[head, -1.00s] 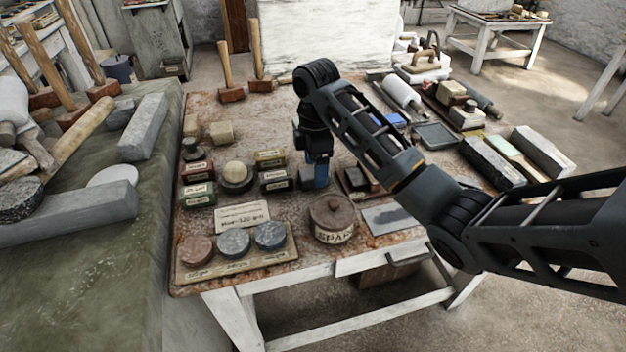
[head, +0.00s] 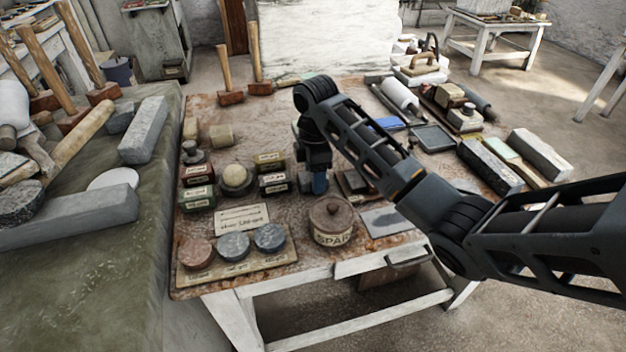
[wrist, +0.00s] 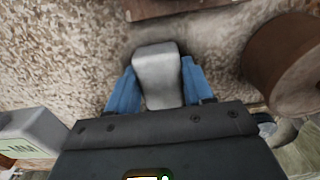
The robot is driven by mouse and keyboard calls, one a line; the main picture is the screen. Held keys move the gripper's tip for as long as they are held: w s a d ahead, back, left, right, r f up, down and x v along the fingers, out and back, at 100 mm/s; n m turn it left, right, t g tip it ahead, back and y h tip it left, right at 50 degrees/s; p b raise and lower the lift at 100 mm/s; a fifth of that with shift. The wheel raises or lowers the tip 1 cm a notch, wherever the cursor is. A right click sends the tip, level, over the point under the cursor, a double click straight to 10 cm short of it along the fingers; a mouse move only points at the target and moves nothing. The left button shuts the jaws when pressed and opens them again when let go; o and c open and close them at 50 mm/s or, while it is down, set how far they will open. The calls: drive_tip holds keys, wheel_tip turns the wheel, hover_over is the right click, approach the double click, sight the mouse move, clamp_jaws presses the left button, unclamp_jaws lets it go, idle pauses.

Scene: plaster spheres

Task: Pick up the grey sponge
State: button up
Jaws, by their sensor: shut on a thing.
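The grey sponge (wrist: 158,75) is a pale grey block with rounded edges in the wrist view. My gripper (wrist: 155,88) has its blue fingers on both sides of it and is shut on it. In the head view my gripper (head: 319,183) points down at the middle of the rusty table, and the sponge (head: 305,183) shows partly beside the blue finger. The sponge is at or very near the tabletop; I cannot tell whether it touches.
Small labelled tins (head: 274,183) stand just left of my gripper. A dark tray with blocks (head: 355,185) lies close on the right. Several stones and tools crowd the table's right side.

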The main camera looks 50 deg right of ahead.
drive_tip(key=shift+r, duration=0.1)
drive_tip(key=shift+c, duration=0.2)
drive_tip(key=shift+r, duration=0.85)
wheel_tip(320, 180, up, 2)
drive_tip(key=shift+r+b, duration=0.1)
drive_tip(key=shift+b, duration=0.3)
drive_tip(key=s+d+r+p, duration=0.3)
drive_tip(key=s+d+r, duration=0.4)
drive_tip(key=s, duration=0.2)
drive_tip(key=shift+d+p, duration=0.2)
drive_tip(key=shift+p, duration=0.15)
drive_tip(key=o, duration=0.4)
drive_tip(key=c, duration=0.3)
drive_tip(key=shift+f, duration=0.1)
drive_tip(key=shift+c, duration=0.2)
